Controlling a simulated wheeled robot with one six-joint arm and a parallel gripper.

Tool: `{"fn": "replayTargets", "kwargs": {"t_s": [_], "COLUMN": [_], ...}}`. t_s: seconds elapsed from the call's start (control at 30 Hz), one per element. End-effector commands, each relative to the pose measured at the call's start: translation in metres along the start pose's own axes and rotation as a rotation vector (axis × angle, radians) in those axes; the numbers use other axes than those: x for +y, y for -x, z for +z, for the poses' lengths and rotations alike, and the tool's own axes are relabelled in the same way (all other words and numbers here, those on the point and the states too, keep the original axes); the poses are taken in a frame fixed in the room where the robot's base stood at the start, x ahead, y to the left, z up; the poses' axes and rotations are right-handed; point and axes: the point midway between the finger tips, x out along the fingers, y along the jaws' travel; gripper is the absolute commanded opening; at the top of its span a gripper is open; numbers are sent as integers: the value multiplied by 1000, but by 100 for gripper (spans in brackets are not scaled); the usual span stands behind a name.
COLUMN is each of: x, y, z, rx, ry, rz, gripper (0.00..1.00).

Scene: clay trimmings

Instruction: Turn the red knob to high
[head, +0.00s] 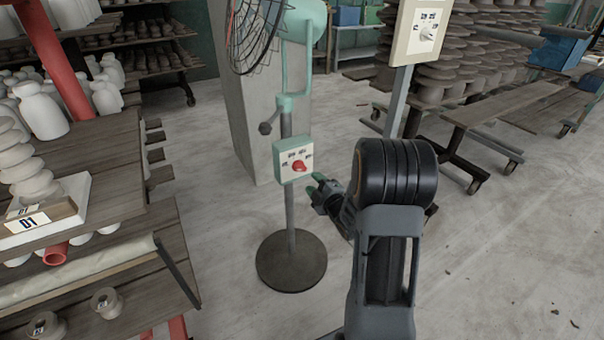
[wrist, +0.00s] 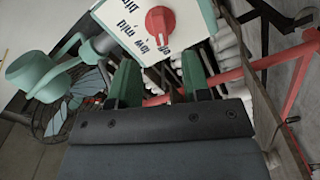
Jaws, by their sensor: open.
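The red knob (head: 299,167) sits on the pale face of a green-edged control box (head: 281,160) on the fan's pole. The face carries several printed position words. In the wrist view the knob (wrist: 160,20) is near the top, with "low" and "mid" legible beside it. My gripper (head: 314,183) is just right of and below the box in the head view. In the wrist view its two green fingers (wrist: 160,80) are spread apart with nothing held, short of the knob and not touching it.
The caged fan (head: 252,30) stands on a round dark base (head: 291,262). A second panel with a pale knob (head: 427,35) is on a post at the upper right. Shelves of pottery (head: 75,150) line the left. Open concrete floor (head: 480,270) lies at the right.

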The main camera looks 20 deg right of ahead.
Motion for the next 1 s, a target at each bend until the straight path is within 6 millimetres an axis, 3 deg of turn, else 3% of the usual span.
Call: {"fn": "replayTargets", "kwargs": {"t_s": [0.2, 0.4, 0.6, 0.93, 1.0], "x": [-2, -1, 0, 0, 0], "y": [-40, -65, -76, -77, -77], "z": [0, 0, 0, 0, 0], "rx": [2, 0, -1, -2, -2], "ry": [0, -1, -2, -2, -2], "rz": [-1, -1, 0, -1, -1], "gripper": [44, 44, 44, 44, 37]}}
